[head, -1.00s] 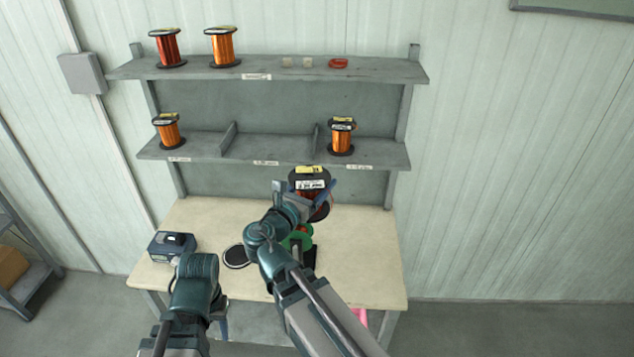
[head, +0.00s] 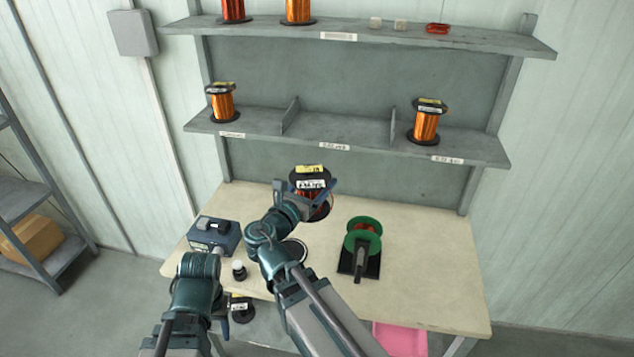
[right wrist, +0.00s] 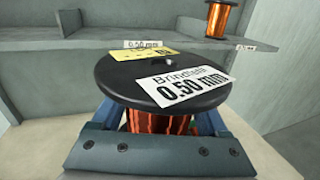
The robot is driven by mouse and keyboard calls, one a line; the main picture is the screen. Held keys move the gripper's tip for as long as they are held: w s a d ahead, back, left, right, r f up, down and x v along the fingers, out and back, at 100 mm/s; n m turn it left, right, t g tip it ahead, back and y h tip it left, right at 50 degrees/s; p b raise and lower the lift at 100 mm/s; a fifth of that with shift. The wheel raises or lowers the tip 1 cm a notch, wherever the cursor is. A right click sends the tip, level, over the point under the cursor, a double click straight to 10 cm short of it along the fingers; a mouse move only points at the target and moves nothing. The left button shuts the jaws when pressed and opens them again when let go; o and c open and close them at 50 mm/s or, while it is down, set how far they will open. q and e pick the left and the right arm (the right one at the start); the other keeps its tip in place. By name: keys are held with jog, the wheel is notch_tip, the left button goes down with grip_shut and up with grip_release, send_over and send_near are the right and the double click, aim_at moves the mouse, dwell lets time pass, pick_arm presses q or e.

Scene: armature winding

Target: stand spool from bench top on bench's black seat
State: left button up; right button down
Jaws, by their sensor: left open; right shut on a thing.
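The spool (head: 310,203), copper-orange wire between black flanges, is held upright in my right gripper (head: 311,190) above the bench top (head: 420,285). In the right wrist view the spool's black top flange (right wrist: 190,85) carries a white "0.50 mm" label and a yellow one, with the blue jaws around the wire below. The black seat (head: 301,246) is a dark ring on the bench, partly hidden by my right arm. The spool appears beyond it and apart from it. My left gripper (head: 218,320) is open, low at the bench's front left, mostly hidden by its wrist.
A green-flanged spool on a black stand (head: 360,250) stands right of my right arm. A blue-grey device (head: 214,236) and a small dark bottle (head: 239,270) are at left. Shelves (head: 345,140) with other spools rise behind. A pink bin (head: 400,338) sits below. The bench's right side is clear.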

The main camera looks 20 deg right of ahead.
jog(key=w+a+f+b, duration=0.2)
jog(key=w+f+b, duration=0.3)
jog(key=f+b, duration=0.3)
jog(key=w+a+f+n+t+y+b, duration=0.1)
jog(key=w+a+f+b, duration=0.1)
jog(key=w+f+b, duration=0.3)
notch_tip(320, 180, down, 6)
jog(key=b, duration=0.4)
jog(key=shift+w+r+t, duration=0.25)
jog(key=shift+t, duration=0.05)
jog(key=shift+a+f, duration=0.1)
jog(key=shift+f, duration=0.05)
notch_tip(320, 180, down, 6)
jog(key=b, duration=0.6)
jog(key=shift+f+b, duration=0.25)
jog(key=shift+b, duration=0.1)
jog(key=shift+f+b, duration=0.55)
grip_release()
jog(key=shift+s, duration=0.15)
